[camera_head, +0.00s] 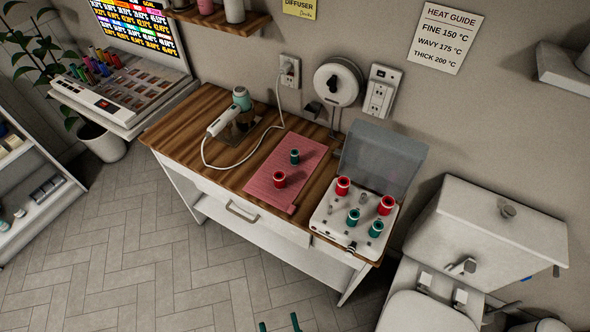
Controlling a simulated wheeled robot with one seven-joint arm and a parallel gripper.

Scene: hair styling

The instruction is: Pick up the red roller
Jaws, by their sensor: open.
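A red roller (279,180) stands upright on the pink mat (262,190), near its front-left part. A smaller teal roller (295,157) stands behind it on the same mat. Two more red rollers, one at the back left (343,186) and one at the right (386,205), stand in the white roller case (325,220) with two teal rollers (353,217). My gripper (280,325) shows only as two green fingertips at the bottom edge. They are apart with nothing visible between them, well in front of the table and away from the rollers.
The case's grey translucent lid (383,155) stands open at the back. A white corded appliance (222,121) lies on the wooden table (185,135) left of the mat, its cable looping nearby. A white basin unit (485,235) stands at the right. The floor (150,255) in front is clear.

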